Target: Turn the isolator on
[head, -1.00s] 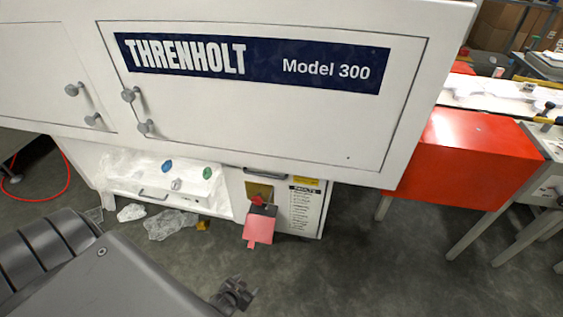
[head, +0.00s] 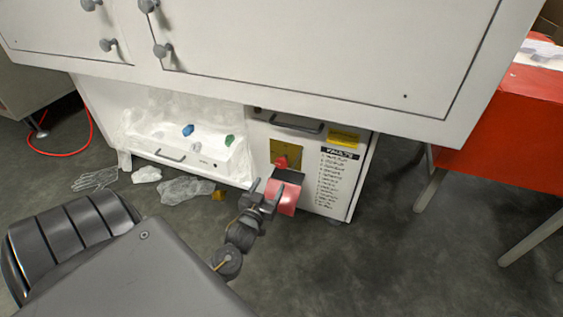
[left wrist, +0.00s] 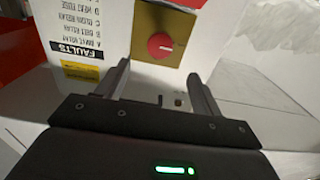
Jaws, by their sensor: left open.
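The isolator is a red rotary knob (head: 281,162) on a yellow plate (head: 276,148) on the low front of the white machine. A pink-red flap with a dark top (head: 288,198) sits just below the knob, partly behind my gripper. My left gripper (head: 266,188) is open and empty, below and a little left of the knob. In the left wrist view the scene is upside down. There the red knob (left wrist: 161,45), with a small pale mark, lies beyond the gap between the open fingers (left wrist: 158,72), apart from them. My right gripper is out of view.
A white faults list (head: 338,180) and a yellow label (head: 344,137) are right of the isolator. The upper cabinet (head: 320,60) overhangs above. A plastic-covered drawer (head: 190,150) is at left, with crumpled plastic (head: 186,190) on the floor. A red unit (head: 510,135) stands right.

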